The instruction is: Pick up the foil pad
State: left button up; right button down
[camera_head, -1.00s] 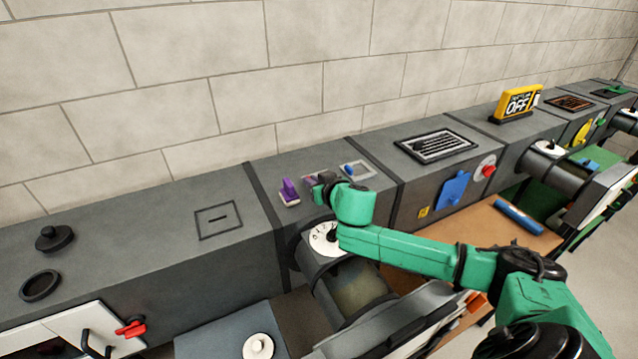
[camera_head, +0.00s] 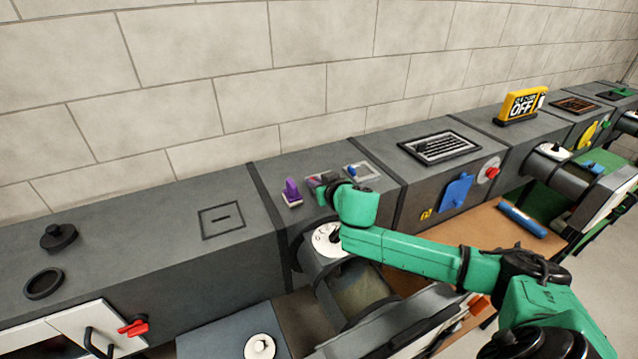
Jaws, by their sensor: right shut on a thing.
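My right gripper (camera_head: 326,187) is at the top of the grey duct, shut on a small pad with a purple and grey top, which I take for the foil pad (camera_head: 315,181). The fingers and wrist hide much of this pad, and I cannot tell whether it is clear of the duct. A purple-handled brush (camera_head: 291,190) with a pale base stands just left of it. A pale pad with a blue knob (camera_head: 361,171) lies just right of it. My left gripper is not in view.
The grey duct (camera_head: 150,240) runs along a block wall (camera_head: 190,70). A white dial (camera_head: 326,239) sits below my right wrist. The duct top left of the brush is mostly bare.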

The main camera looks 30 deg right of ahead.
notch_tip(320, 180, up, 24)
jog(key=p, duration=0.4)
jog(key=shift+p, duration=0.3)
